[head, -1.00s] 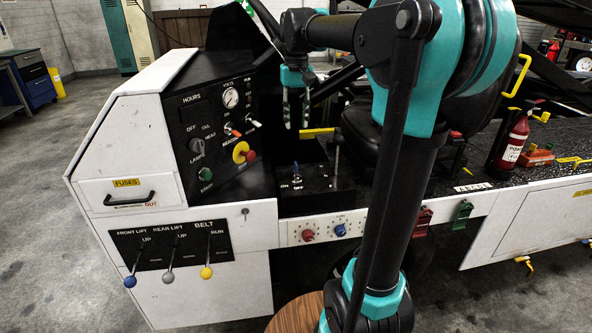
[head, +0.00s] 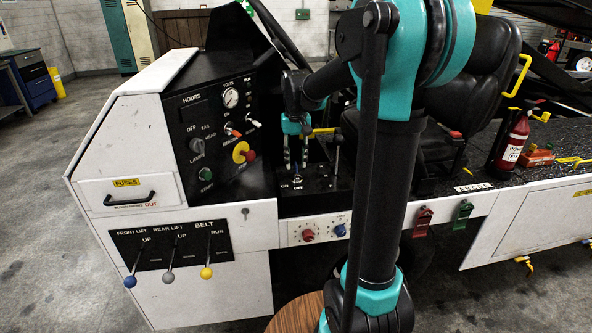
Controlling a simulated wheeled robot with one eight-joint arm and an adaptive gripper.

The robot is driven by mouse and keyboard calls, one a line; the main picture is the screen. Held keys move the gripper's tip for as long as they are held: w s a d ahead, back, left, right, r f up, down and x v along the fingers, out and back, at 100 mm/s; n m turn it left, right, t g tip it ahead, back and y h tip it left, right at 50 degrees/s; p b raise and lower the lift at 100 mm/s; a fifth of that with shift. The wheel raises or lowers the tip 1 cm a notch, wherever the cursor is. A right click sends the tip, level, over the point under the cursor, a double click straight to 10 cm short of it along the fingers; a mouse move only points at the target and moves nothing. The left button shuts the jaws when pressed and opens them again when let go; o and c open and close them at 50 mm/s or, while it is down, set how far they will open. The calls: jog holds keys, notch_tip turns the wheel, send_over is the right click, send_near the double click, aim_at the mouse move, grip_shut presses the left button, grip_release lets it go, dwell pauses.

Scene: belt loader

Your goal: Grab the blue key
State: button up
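The blue key (head: 297,177) stands in a small black switch panel (head: 318,185) with ON/OFF lettering, low in the cab in the middle of the head view. It is small and partly hard to make out. My gripper (head: 296,168) points down just above the key, with pale fingertips apart to its left and right. It looks open and empty. I cannot tell whether the fingertips touch the key.
A lever with a yellow handle (head: 322,131) stands close to the right of my gripper. The dark gauge panel (head: 215,130) is on the left, and a black seat (head: 470,100) on the right. Red (head: 308,235) and blue (head: 340,231) knobs sit below on the white front.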

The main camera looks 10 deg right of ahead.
jog(key=shift+f, duration=0.95)
grip_shut()
jog(key=shift+r, duration=0.1)
